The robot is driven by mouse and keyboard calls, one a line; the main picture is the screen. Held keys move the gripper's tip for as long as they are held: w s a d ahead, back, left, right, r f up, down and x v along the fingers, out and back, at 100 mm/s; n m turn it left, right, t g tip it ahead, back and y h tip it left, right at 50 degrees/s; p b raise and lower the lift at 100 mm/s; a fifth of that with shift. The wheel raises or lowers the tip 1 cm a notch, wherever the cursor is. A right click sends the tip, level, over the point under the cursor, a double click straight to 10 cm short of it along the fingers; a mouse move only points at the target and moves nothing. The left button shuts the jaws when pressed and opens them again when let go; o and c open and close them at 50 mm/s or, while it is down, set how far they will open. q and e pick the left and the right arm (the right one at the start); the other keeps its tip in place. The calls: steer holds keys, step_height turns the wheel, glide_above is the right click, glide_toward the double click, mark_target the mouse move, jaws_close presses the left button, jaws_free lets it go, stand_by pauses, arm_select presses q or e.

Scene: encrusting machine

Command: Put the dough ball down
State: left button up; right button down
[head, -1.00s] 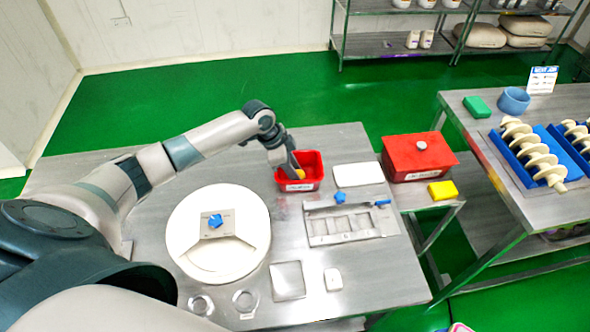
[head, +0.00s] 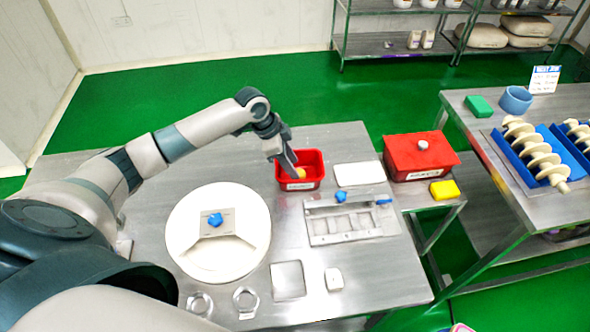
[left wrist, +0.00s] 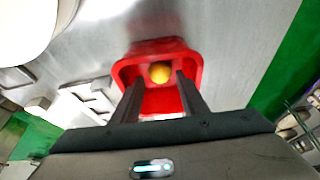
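The yellow dough ball (head: 300,174) lies inside the red open bin (head: 302,185) on the steel table. In the left wrist view the ball (left wrist: 159,72) shows in the red bin (left wrist: 128,70), beyond my fingertips. My left gripper (head: 289,168) is over the bin's left side, just left of the ball. In the left wrist view my left gripper (left wrist: 158,90) has its two fingers spread with nothing between them. My right gripper is not in view.
A white round disc (head: 180,230) with a blue item stands left on the table. A metal mould tray (head: 350,225), a white board (head: 359,174) and a lidded red box (head: 418,155) are to the right. A second table (head: 500,215) stands further right.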

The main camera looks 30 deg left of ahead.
arm_select(q)
steer(key=b+v, duration=0.1)
steer(key=v, duration=0.7)
steer(key=shift+r+b, duration=0.3)
steer(key=shift+b, duration=0.05)
